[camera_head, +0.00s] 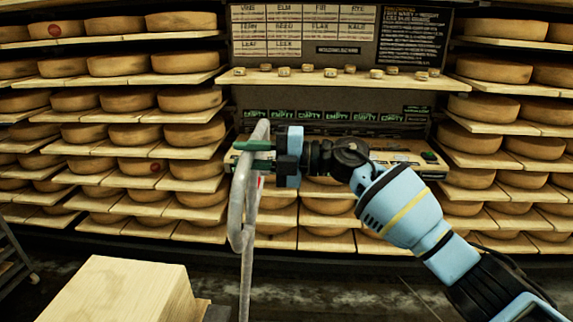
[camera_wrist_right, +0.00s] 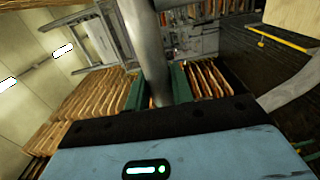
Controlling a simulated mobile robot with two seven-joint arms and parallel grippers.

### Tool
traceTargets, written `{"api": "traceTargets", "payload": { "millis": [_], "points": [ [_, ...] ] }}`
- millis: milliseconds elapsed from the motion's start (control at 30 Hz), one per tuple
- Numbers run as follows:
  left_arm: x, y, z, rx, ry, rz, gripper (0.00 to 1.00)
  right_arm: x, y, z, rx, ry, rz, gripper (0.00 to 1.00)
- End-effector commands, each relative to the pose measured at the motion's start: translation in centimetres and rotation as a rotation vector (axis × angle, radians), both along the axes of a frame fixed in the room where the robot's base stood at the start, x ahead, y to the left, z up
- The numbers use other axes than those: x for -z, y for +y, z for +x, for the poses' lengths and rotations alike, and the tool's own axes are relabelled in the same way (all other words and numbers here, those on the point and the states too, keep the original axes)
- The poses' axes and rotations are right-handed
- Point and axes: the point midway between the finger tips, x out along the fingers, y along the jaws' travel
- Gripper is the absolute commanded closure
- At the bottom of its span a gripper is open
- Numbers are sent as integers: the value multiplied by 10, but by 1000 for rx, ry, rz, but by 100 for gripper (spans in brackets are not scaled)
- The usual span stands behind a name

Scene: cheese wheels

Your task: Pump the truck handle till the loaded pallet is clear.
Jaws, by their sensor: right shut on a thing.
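The truck handle (camera_head: 236,210) is a grey metal loop on a thin shaft, standing upright left of centre in the head view. My right gripper (camera_head: 252,155) reaches in from the right, and its green fingers are shut on the loop's side bar. In the right wrist view the grey bar (camera_wrist_right: 146,50) passes between the green fingers of the right gripper (camera_wrist_right: 158,90). My left gripper is not in view. A pale wooden block or box top (camera_head: 125,290) shows at the lower left. The pallet and its load cannot be made out for sure.
Shelves of cheese wheels (camera_head: 130,135) fill the wall on both sides. A middle shelf (camera_head: 340,80) holds several small pieces below labelled boards. A metal rack (camera_head: 14,255) stands at the left edge. Dark floor (camera_head: 340,280) shows below the shelves.

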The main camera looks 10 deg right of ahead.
Motion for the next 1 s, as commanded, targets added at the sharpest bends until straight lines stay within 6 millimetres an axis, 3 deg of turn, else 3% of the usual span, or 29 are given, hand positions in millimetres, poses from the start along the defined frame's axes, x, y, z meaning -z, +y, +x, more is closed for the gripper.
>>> {"api": "traceTargets", "payload": {
  "millis": [100,300,500,900,933,1000],
  "points": [
    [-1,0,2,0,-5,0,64,-7,24,7,-4,-3,7,100],
    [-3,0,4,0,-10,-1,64,-9,47,15,-2,-2,6,100],
    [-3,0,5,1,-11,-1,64,-10,57,19,0,-5,6,100],
    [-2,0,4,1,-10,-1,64,-10,58,20,1,-5,6,100],
    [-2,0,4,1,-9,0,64,-10,58,20,1,-5,6,75],
    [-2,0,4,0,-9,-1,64,-10,58,20,0,-4,5,66]
  ]
}}
